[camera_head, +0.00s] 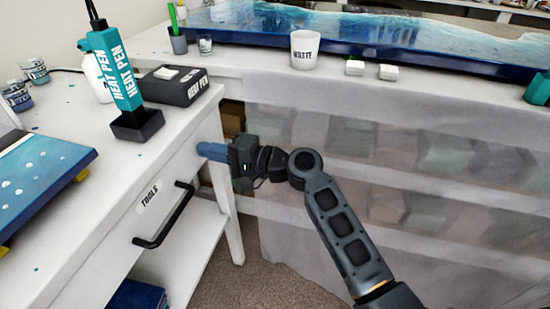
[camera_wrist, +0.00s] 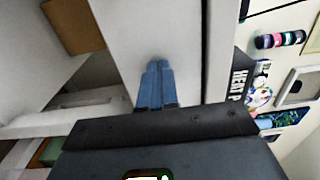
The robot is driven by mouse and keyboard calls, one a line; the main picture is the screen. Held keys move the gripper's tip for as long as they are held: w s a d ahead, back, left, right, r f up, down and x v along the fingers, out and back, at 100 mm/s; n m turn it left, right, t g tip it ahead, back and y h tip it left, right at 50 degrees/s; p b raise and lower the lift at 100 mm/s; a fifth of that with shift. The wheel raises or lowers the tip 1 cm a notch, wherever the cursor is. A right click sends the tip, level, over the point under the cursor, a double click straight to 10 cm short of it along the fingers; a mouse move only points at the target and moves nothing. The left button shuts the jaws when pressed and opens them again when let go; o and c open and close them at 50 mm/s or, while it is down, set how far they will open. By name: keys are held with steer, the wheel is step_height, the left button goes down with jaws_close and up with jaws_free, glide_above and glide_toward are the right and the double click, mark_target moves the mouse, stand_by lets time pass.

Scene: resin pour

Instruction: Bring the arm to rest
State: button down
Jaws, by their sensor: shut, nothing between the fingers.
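My gripper (camera_head: 205,151) is at the end of my arm, beside the right end of the white drawer unit and below its top. Its blue fingers point left in the head view. In the wrist view the two blue fingers (camera_wrist: 156,85) lie side by side, pressed together with nothing between them. A white surface fills the view beyond the fingertips. I cannot tell whether the fingertips touch it.
The drawer marked TOOLS (camera_head: 150,196) has a black handle (camera_head: 165,225) jutting out near my gripper. The heat pen (camera_head: 118,75) stands in its black holder (camera_head: 137,124) above. A sheeted shelf (camera_head: 350,140) stands behind my arm. Carpeted floor (camera_head: 240,285) is open below.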

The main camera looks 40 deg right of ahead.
steer(key=s+f+n+g+h+p, duration=0.15)
steer(key=s+f+h, duration=0.25)
steer(key=s, duration=0.9)
steer(key=s+f+n+g+h+p, duration=0.15)
steer(key=s+f+h, duration=0.3)
steer(key=s, duration=0.95)
steer(key=s+a+r+n+t+p, duration=0.2)
steer(key=s+r+n+p, duration=0.2)
steer(key=s+r+n, duration=0.5)
steer(key=s+r, duration=0.7)
steer(key=s, duration=0.2)
steer(key=shift+a+r, duration=0.15)
steer(key=shift+a, duration=0.1)
steer(key=shift+h, duration=0.25)
